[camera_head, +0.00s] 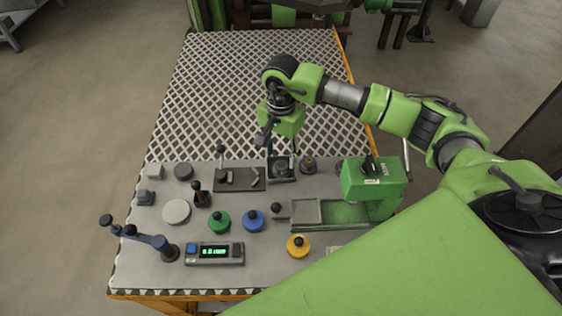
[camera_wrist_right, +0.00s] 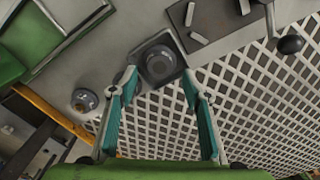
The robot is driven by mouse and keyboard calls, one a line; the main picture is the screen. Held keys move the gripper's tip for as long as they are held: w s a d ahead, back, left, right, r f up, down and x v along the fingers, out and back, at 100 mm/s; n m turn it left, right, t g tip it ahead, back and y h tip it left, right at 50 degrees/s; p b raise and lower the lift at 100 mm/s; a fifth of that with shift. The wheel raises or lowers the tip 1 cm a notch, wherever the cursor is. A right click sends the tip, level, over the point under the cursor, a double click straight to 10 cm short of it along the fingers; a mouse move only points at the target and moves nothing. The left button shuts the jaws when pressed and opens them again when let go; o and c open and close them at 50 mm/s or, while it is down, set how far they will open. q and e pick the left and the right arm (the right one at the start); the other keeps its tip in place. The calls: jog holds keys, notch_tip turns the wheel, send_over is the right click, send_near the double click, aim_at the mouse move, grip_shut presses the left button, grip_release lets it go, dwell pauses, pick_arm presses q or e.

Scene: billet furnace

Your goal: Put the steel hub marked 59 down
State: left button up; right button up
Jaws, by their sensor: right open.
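A round dark steel hub (camera_wrist_right: 159,63) sits in a square dark holder (camera_wrist_right: 148,41) in the right wrist view; in the head view the hub (camera_head: 281,169) is partly behind my fingers. No number is legible on it. My right gripper (camera_wrist_right: 160,84) is open, its teal-padded fingers apart at the near side of the hub. In the head view the right gripper (camera_head: 281,160) points down over the holder. A second round hub (camera_head: 308,165) stands just right of the holder, also visible in the right wrist view (camera_wrist_right: 84,101). My left gripper is out of view.
A green machine (camera_head: 372,180) stands right of the holder. A dark plate with small bars (camera_head: 238,180) lies left. Green (camera_head: 219,222), blue (camera_head: 253,220) and yellow (camera_head: 298,246) knobbed discs and a digital readout (camera_head: 214,253) are nearer. The lattice surface (camera_head: 230,75) behind is clear.

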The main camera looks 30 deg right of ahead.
aim_at(281, 165)
notch_tip(281, 165, up, 8)
jog(key=b, duration=0.1)
jog(key=shift+r, duration=0.1)
